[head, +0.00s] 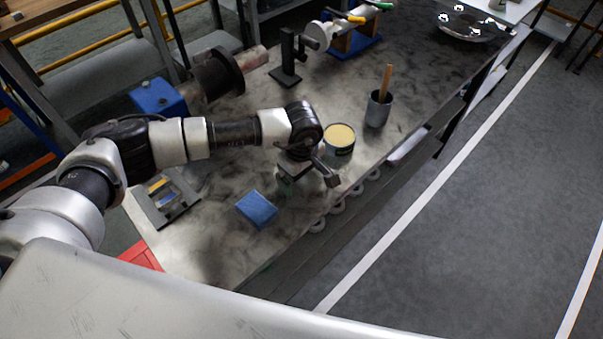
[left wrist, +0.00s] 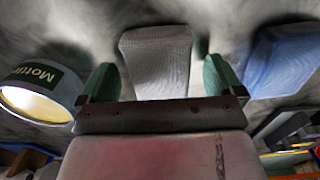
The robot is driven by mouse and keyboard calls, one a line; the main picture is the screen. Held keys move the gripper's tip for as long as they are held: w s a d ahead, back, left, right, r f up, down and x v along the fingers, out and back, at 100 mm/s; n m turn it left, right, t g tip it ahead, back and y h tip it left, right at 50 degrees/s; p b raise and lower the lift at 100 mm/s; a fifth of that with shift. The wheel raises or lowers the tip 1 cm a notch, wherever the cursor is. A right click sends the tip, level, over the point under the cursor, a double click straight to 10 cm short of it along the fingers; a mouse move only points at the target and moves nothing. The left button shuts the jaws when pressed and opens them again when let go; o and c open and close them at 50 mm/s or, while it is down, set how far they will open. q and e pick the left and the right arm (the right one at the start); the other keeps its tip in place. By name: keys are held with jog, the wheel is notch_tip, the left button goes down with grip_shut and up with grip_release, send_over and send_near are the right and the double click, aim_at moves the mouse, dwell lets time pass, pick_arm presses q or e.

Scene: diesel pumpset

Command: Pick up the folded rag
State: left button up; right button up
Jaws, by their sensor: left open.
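A pale grey folded rag (left wrist: 157,55) with a woven texture lies on the bench top in the left wrist view. My left gripper (left wrist: 158,78) is open, with one green fingertip on each side of the rag's near end. Whether the fingers touch the rag cannot be told. In the head view my left gripper (head: 310,180) is low over the bench, between the blue folded block and the tin, and mostly hides the rag. My right gripper is not in view.
A blue folded block (head: 256,208), cloth or sponge, lies close by on one side. A round tin (head: 339,140) with yellow contents stands close on the other. A grey cup (head: 378,108) with a wooden handle stands beyond. Several rings (head: 337,206) line the bench's front edge.

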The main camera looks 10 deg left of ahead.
pick_arm(q)
jog(key=shift+f, duration=0.35)
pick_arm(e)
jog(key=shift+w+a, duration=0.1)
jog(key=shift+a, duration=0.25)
pick_arm(q)
jog(key=c, duration=1)
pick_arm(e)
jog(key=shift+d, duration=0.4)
pick_arm(q)
jog(key=shift+r, duration=0.1)
jog(key=shift+r, duration=0.55)
notch_tip(320, 180, up, 3)
jog(key=shift+f+b, duration=0.1)
jog(key=shift+b, duration=0.7)
jog(key=w+d+r+b, duration=0.1)
jog(key=d+r, duration=0.1)
jog(key=d, duration=0.1)
jog(key=w+d+r+b, duration=0.1)
jog(key=w+d+r, duration=0.1)
jog(key=d, duration=0.2)
jog(key=w+d+r+b, duration=0.1)
jog(key=w+d+r, duration=0.1)
jog(key=d+r, duration=0.1)
jog(key=shift+d+b, duration=0.3)
jog(key=shift+b, duration=0.05)
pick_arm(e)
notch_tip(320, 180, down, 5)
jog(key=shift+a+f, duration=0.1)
